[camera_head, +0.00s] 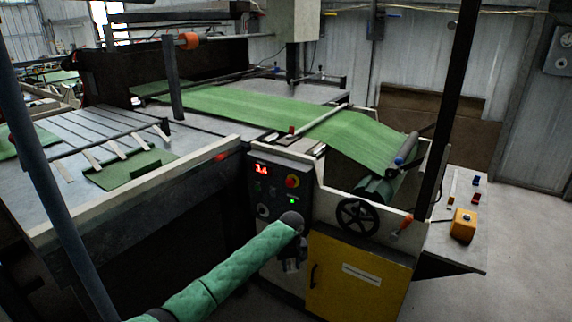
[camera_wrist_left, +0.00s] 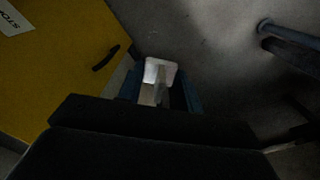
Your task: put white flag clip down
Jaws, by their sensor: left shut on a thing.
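My left gripper (camera_head: 291,264) hangs below the end of the green-sleeved arm, in front of the machine's control panel. In the left wrist view the left gripper (camera_wrist_left: 157,96) is shut on the white flag clip (camera_wrist_left: 160,70), whose pale, wide end sticks out beyond the fingertips. The clip is above the grey floor, beside the yellow cabinet door. In the head view the clip cannot be made out. My right gripper is not in view.
A side shelf (camera_head: 440,262) at the right carries an orange box (camera_head: 463,225) and several small coloured clips, including a red one (camera_head: 476,198) and a blue one (camera_head: 476,181). A black handwheel (camera_head: 357,216) and yellow cabinet (camera_head: 350,278) stand near the arm. Green sheet (camera_head: 270,112) runs across the machine.

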